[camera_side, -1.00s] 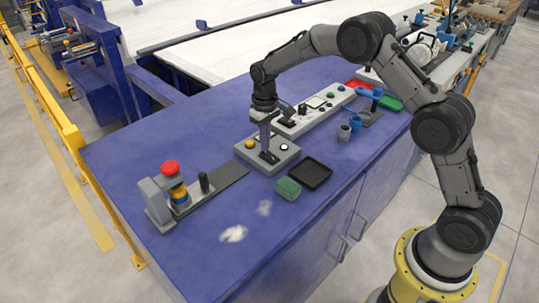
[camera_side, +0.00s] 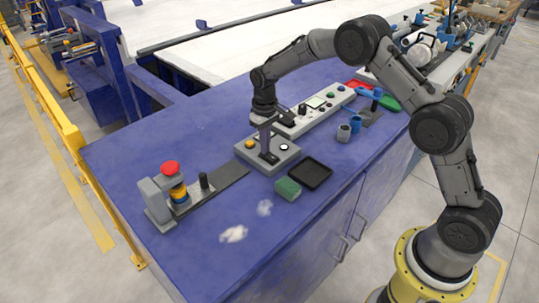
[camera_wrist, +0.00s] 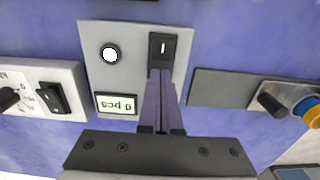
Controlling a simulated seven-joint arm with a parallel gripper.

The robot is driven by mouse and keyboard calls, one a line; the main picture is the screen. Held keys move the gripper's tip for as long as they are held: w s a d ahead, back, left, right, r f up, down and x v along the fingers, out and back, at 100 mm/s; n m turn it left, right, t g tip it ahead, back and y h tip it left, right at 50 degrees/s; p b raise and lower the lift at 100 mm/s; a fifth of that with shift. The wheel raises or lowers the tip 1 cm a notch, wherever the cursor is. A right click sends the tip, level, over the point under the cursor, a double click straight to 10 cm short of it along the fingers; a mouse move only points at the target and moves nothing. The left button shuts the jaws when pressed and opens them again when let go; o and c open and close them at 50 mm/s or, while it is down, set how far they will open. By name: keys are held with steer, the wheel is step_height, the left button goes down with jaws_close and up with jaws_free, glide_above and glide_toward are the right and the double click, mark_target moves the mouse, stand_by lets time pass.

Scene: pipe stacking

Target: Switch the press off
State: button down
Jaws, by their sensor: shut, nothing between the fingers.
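The grey control box (camera_side: 284,159) stands on the blue bench. In the wrist view the box (camera_wrist: 90,35) carries a black rocker switch (camera_wrist: 163,42) marked "I", a round button with a white centre (camera_wrist: 110,54) and a display (camera_wrist: 117,104) reading "0 pcs" upside down. My gripper (camera_wrist: 160,72) is shut and empty, its fingertips at the switch's lower edge; whether they press it I cannot tell. In the side view my gripper (camera_side: 266,152) points down over the box. The press (camera_side: 155,200), with a red knob (camera_side: 170,168) on top, stands at the left over yellow and blue rings.
A dark strip (camera_side: 222,180) with a black peg (camera_side: 204,183) runs from the press towards the box. A green block (camera_side: 288,189) and a black tray (camera_side: 310,174) lie in front of the box. A long grey panel (camera_side: 312,118) stands behind. The bench's front left is mostly clear.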

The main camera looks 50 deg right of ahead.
steer(key=shift+f, duration=0.1)
steer(key=shift+r, duration=3.55)
